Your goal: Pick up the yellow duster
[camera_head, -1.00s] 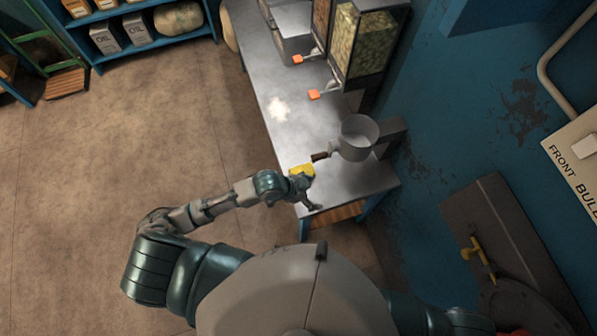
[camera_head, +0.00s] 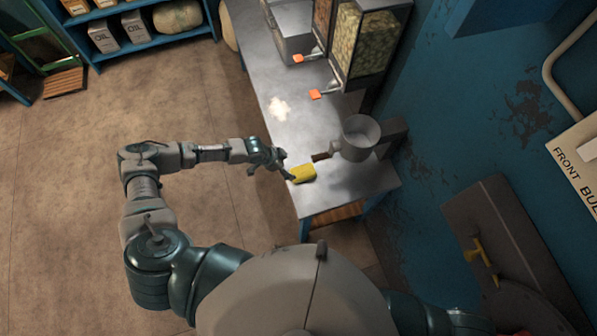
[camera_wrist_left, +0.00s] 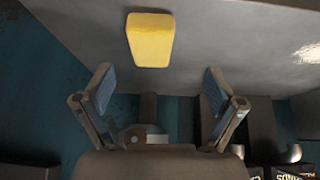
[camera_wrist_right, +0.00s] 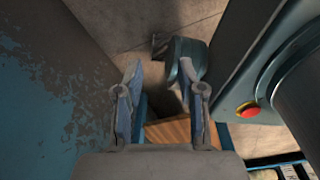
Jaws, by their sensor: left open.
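The yellow duster (camera_head: 303,173) is a small yellow block lying on the metal table (camera_head: 335,192), near its left edge toward the front end. My left gripper (camera_head: 284,163) is open and empty, at the table's left edge just left of the duster. In the left wrist view, the duster (camera_wrist_left: 150,39) shows ahead of the open fingers (camera_wrist_left: 157,88), roughly centred between them and apart from both. In the right wrist view, my right gripper (camera_wrist_right: 160,95) has its fingers apart with nothing between them. The right gripper is hidden in the head view.
A grey pot (camera_head: 358,137) with a dark handle stands on the table just beyond the duster. A dispenser (camera_head: 366,42) with an orange lever (camera_head: 316,94) stands farther back.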

